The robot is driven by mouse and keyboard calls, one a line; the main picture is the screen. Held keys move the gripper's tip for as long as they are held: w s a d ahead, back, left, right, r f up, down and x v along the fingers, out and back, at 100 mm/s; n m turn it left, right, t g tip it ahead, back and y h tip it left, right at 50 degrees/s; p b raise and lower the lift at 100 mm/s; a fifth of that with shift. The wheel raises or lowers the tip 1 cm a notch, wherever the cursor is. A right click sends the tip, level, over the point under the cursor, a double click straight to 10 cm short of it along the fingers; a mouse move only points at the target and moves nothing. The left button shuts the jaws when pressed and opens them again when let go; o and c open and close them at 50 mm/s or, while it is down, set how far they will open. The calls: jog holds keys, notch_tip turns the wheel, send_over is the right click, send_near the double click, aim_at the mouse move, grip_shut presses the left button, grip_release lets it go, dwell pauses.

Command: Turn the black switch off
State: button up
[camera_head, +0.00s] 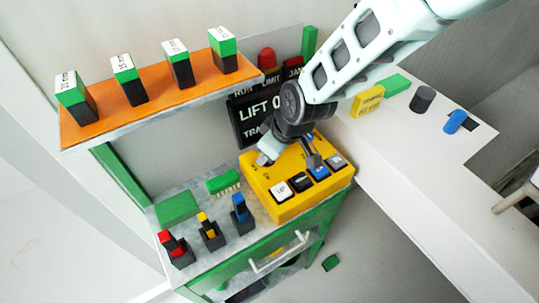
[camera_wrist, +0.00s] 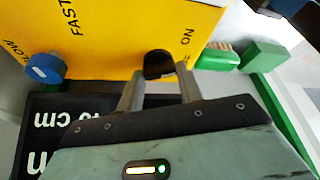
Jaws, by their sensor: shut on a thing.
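The black switch (camera_wrist: 158,64) is a dark rounded knob on the yellow control box (camera_wrist: 110,35), beside the printed word ON in the wrist view. My gripper (camera_wrist: 160,76) has its two fingers on either side of the switch and is shut on it. The fingertips partly cover the switch. In the head view, my gripper (camera_head: 266,154) is at the back left of the yellow box (camera_head: 282,211), and my wrist hides the switch.
A blue knob (camera_wrist: 45,68) is near the words SLOW and FAST. The box top has several buttons, including a white one (camera_head: 281,190). A black sign (camera_head: 247,121) stands behind. A green brush (camera_head: 223,181) and green block (camera_head: 178,208) lie left. An orange shelf (camera_head: 150,112) overhangs.

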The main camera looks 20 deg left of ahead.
jog(key=shift+s+m+t+h, duration=0.1)
jog(key=shift+m+t+h, duration=0.2)
jog(key=shift+m, duration=0.8)
jog(key=shift+m+t+h, duration=0.2)
jog(key=shift+m+t, duration=0.2)
jog(key=shift+m, duration=0.7)
jog(key=o, duration=0.7)
jog(key=shift+r, duration=0.1)
jog(key=b+v, duration=0.3)
jog(key=v, duration=1.4)
jog(key=shift+s, duration=0.2)
